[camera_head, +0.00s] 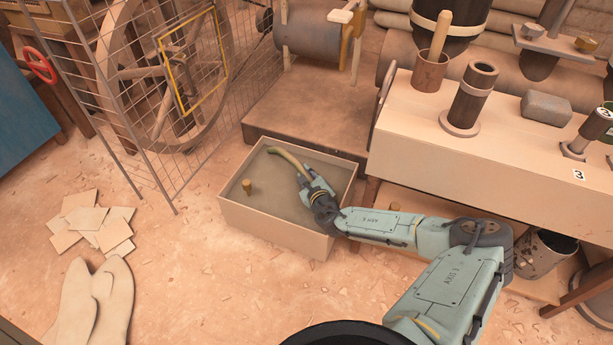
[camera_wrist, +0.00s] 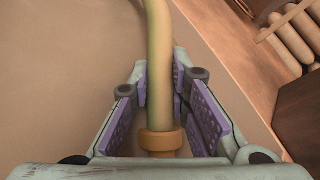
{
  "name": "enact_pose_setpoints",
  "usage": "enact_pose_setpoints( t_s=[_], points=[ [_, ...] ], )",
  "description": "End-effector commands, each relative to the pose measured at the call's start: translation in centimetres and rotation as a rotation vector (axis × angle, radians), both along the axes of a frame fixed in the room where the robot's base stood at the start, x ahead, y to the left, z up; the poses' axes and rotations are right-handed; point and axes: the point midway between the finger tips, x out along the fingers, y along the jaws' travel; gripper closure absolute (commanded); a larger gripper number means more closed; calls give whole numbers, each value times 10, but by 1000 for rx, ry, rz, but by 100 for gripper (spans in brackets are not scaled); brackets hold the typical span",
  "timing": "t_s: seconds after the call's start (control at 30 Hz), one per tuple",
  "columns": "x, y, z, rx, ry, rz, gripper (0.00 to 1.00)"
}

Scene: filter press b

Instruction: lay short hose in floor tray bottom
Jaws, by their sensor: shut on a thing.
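The short hose (camera_head: 288,159) is a curved, yellow-green tube. My gripper (camera_head: 311,183) is shut on its near end and holds it over the floor tray (camera_head: 275,224), a shallow open box with pale walls and a grey-brown bottom. In the wrist view the hose (camera_wrist: 159,60) runs up between the purple pads of my gripper (camera_wrist: 160,110), with a tan collar (camera_wrist: 160,140) at its near end. The free end points to the tray's back left. I cannot tell whether the hose touches the tray bottom.
A wire mesh guard (camera_head: 130,110) stands to the left and a pale bench (camera_head: 480,150) to the right. Paper sheets (camera_head: 92,225) lie on the floor at left. The tray's front middle is bare.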

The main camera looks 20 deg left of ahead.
Motion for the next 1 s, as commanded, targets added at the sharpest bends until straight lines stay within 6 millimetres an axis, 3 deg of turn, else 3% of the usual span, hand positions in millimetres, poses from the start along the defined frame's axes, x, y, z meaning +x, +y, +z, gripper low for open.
enact_pose_setpoints(
  t_s=[0.07,0.1,0.4,0.73,1.0],
  points=[
    [0,0,-3,0,0,0,100],
    [0,0,-3,0,0,0,82],
    [0,0,-2,0,0,0,63],
    [0,0,2,0,0,0,63],
    [-34,-28,20,0,1,-3,63]
  ],
)
